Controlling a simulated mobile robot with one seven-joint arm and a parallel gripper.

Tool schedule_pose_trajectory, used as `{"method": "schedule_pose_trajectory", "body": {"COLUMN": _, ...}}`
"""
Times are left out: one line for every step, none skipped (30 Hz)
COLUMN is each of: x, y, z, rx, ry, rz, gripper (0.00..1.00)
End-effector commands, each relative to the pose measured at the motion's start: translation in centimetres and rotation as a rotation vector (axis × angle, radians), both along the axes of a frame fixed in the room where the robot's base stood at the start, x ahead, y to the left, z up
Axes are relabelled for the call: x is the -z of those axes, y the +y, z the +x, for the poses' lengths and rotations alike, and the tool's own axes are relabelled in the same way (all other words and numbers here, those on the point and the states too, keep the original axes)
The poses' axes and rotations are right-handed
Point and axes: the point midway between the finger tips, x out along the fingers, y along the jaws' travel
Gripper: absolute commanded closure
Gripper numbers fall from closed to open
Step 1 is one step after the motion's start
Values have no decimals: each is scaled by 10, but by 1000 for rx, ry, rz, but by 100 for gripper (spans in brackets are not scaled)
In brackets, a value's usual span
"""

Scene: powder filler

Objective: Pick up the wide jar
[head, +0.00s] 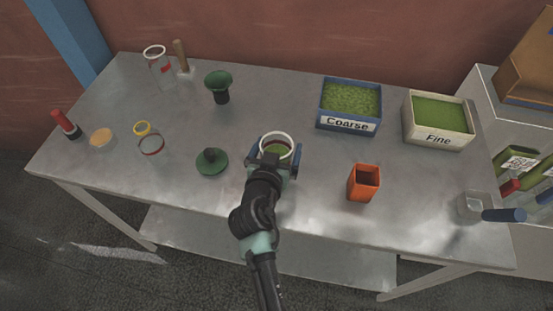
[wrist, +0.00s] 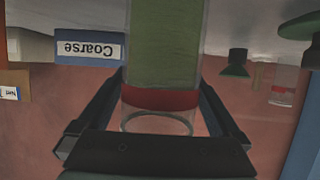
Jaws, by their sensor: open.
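A clear jar (head: 280,139) with a white rim and green powder in it stands upright on the metal table, near the middle of the front half. It also shows in the wrist view (wrist: 162,60), which is upside down, with a red band near its rim. My gripper (head: 275,152) is open with a finger on each side of this jar; its two fingers show in the wrist view (wrist: 161,85) too. Whether the fingers touch the glass I cannot tell. The jar's lower part is hidden in the head view by my gripper.
A dark green lidlike piece (head: 212,162) lies close left, and an orange square cup (head: 364,183) stands right. Behind are the Coarse bin (head: 349,126) and Fine bin (head: 439,139). A green funnel (head: 218,82), another clear jar (head: 160,72) and a yellow-rimmed jar (head: 150,142) stand left.

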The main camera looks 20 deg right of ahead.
Motion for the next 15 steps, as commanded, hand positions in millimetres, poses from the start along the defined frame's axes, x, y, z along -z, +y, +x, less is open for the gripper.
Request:
{"method": "schedule_pose_trajectory", "body": {"x": 2, "y": -3, "z": 3, "rx": 1, "ry": 1, "rz": 0, "gripper": 0}}
{"method": "schedule_pose_trajectory", "body": {"x": 2, "y": -4, "z": 5, "rx": 1, "ry": 0, "rz": 0, "gripper": 0}}
{"method": "schedule_pose_trajectory", "body": {"x": 3, "y": -5, "z": 6, "rx": 1, "ry": 0, "rz": 0, "gripper": 0}}
{"method": "schedule_pose_trajectory", "body": {"x": 4, "y": -5, "z": 6, "rx": 1, "ry": 1, "rz": 0, "gripper": 0}}
{"method": "schedule_pose_trajectory", "body": {"x": 4, "y": -5, "z": 7, "rx": 1, "ry": 1, "rz": 0, "gripper": 0}}
{"method": "schedule_pose_trajectory", "body": {"x": 4, "y": -5, "z": 7, "rx": 1, "ry": 1, "rz": 0, "gripper": 0}}
{"method": "schedule_pose_trajectory", "body": {"x": 4, "y": -5, "z": 7, "rx": 0, "ry": 1, "rz": 1, "gripper": 0}}
{"method": "schedule_pose_trajectory", "body": {"x": 4, "y": -5, "z": 7, "rx": 0, "ry": 1, "rz": 1, "gripper": 0}}
{"method": "schedule_pose_trajectory", "body": {"x": 4, "y": -5, "z": 7, "rx": 0, "ry": 1, "rz": 1, "gripper": 0}}
{"method": "schedule_pose_trajectory", "body": {"x": 4, "y": -5, "z": 7, "rx": 0, "ry": 1, "rz": 1, "gripper": 0}}
{"method": "schedule_pose_trajectory", "body": {"x": 4, "y": -5, "z": 7, "rx": 0, "ry": 1, "rz": 1, "gripper": 0}}
{"method": "schedule_pose_trajectory", "body": {"x": 4, "y": -5, "z": 7, "rx": 0, "ry": 1, "rz": 1, "gripper": 5}}
{"method": "schedule_pose_trajectory", "body": {"x": 4, "y": -5, "z": 7, "rx": 0, "ry": 1, "rz": 1, "gripper": 11}}
{"method": "schedule_pose_trajectory", "body": {"x": 4, "y": -5, "z": 7, "rx": 0, "ry": 1, "rz": 1, "gripper": 16}}
{"method": "schedule_pose_trajectory", "body": {"x": 4, "y": -5, "z": 7, "rx": 1, "ry": 1, "rz": 0, "gripper": 23}}
